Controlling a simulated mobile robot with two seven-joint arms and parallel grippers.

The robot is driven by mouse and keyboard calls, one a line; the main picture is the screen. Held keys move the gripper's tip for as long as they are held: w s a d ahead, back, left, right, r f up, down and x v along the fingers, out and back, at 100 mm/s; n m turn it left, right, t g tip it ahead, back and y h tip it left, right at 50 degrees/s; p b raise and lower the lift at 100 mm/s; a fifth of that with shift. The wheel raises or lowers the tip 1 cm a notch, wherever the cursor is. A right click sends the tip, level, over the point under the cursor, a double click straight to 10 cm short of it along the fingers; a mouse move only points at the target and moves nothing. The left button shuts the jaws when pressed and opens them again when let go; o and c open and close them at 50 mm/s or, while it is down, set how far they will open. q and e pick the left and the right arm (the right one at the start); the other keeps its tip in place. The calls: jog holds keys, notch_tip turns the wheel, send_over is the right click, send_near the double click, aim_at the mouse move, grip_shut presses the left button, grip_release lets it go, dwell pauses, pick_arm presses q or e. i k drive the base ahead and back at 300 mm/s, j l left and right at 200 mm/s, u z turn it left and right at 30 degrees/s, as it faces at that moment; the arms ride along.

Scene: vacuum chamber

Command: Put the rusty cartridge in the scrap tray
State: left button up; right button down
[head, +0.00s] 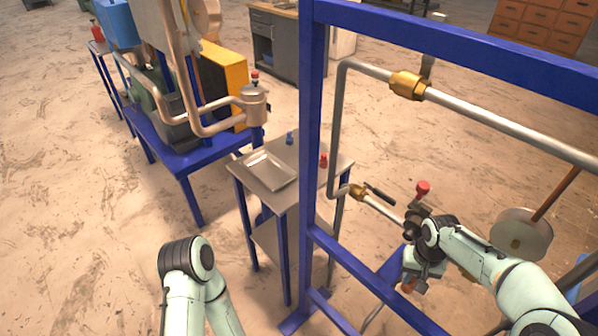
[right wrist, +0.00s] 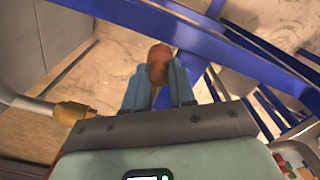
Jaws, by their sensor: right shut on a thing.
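My right gripper (right wrist: 159,88) has blue fingers shut on the rusty cartridge (right wrist: 159,64), a brown-orange cylinder whose rounded end sticks out beyond the fingertips. In the head view the right gripper (head: 410,277) is at the lower right, beside the blue frame, with a bit of the cartridge (head: 408,285) showing below it. An empty, shallow metal tray (head: 268,182) lies on a small side table left of the frame, well apart from the gripper. No label shows whether it is the scrap tray. My left arm shows at the bottom, its gripper out of view.
The blue frame's upright (head: 312,130) stands between the right gripper and the side table (head: 315,180). A pipe (head: 490,117) with brass fittings runs across the frame. Small blue (head: 290,138) and red (head: 323,160) items stand near the tray. Another tray (right wrist: 283,140) holds several coloured pieces.

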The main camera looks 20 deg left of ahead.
aim_at(270, 172)
jog(key=j+u, duration=0.2)
jog(key=j, duration=0.6)
jog(key=i+j+u, duration=0.1)
jog(key=j, duration=0.3)
jog(key=i+j+u, duration=0.15)
jog(key=i+j, duration=0.15)
jog(key=j, duration=0.15)
